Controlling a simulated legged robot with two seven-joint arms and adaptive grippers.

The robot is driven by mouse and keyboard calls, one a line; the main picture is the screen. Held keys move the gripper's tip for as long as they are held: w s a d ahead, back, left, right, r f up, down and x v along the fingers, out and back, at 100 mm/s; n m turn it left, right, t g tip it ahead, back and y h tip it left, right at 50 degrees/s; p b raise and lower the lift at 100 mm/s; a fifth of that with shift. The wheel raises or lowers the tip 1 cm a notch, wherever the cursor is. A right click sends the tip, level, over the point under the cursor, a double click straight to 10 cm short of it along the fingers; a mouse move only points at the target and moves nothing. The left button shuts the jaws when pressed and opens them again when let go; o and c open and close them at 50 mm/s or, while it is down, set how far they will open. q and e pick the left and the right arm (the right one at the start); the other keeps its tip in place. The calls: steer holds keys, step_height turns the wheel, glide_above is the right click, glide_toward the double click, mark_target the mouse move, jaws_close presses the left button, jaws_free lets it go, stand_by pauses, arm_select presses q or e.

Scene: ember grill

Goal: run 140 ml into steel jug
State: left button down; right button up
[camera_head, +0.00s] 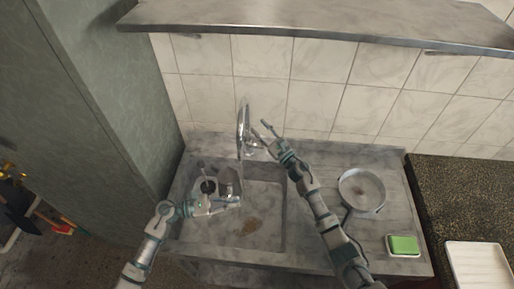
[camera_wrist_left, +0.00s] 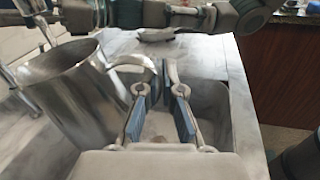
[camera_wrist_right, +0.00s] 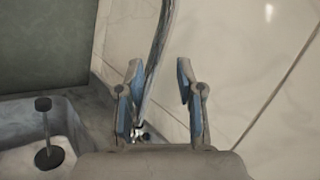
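The steel jug (camera_wrist_left: 75,95) stands at the left in the left wrist view, its curved handle toward my left gripper (camera_wrist_left: 168,75). In the head view the jug (camera_head: 231,180) is in the sink, below the chrome faucet (camera_head: 243,125). My left gripper (camera_head: 236,201) has its fingers close together and seems shut on the handle; the exact contact is partly hidden. My right gripper (camera_head: 266,132) is beside the faucet. In the right wrist view its fingers (camera_wrist_right: 160,75) are open, and the faucet pipe (camera_wrist_right: 155,60) passes close to the left finger. The water level inside the jug is hidden.
A black-knobbed item (camera_wrist_right: 45,130) stands in the sink (camera_head: 265,205). On the counter right of the sink are a round pan (camera_head: 361,190) and a green sponge (camera_head: 403,245) on a dish. A white tray (camera_head: 477,268) lies farther right. A shelf (camera_head: 320,25) overhangs behind.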

steer(key=s+f+m+t+h, duration=0.1)
steer(key=s+f+m+h, duration=0.7)
steer(key=s+m+h, duration=0.35)
steer(key=shift+n+h, duration=0.25)
steer(key=shift+h, duration=0.4)
steer(key=w, duration=1.2)
steer(key=shift+w+d, duration=0.15)
steer(key=shift+d, duration=0.15)
jaws_close()
